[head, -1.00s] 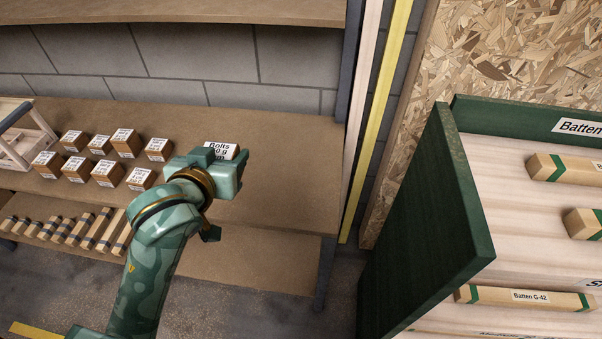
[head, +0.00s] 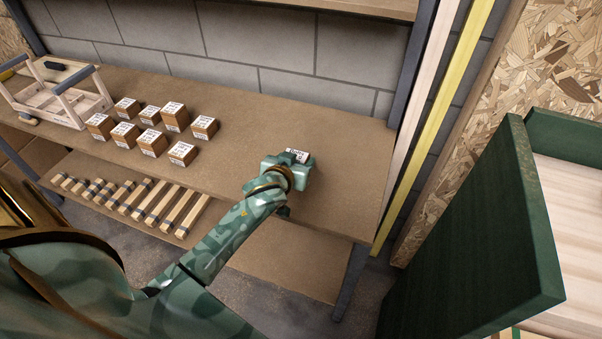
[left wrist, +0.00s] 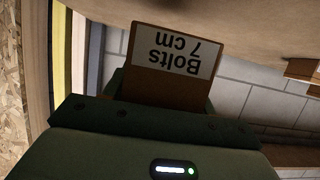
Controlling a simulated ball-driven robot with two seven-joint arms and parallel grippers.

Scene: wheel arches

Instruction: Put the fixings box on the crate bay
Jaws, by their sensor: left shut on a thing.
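The fixings box is a small cardboard box with a white label reading "Bolts" (head: 297,155), seen over the right part of the wooden shelf. In the left wrist view the box (left wrist: 168,62) appears upside down, its label reading "Bolts 7 cm". My left gripper (head: 288,170) is shut on it and hides most of it in the head view. I cannot tell whether the box touches the shelf. My right gripper is not in view. No place marked as the crate bay can be made out.
Several similar labelled boxes (head: 152,137) stand on the shelf (head: 236,130) left of my gripper. A wooden carrier (head: 62,95) stands at the far left. Wrapped battens (head: 150,203) lie on the lower shelf. A post and a green panel (head: 480,230) stand at the right.

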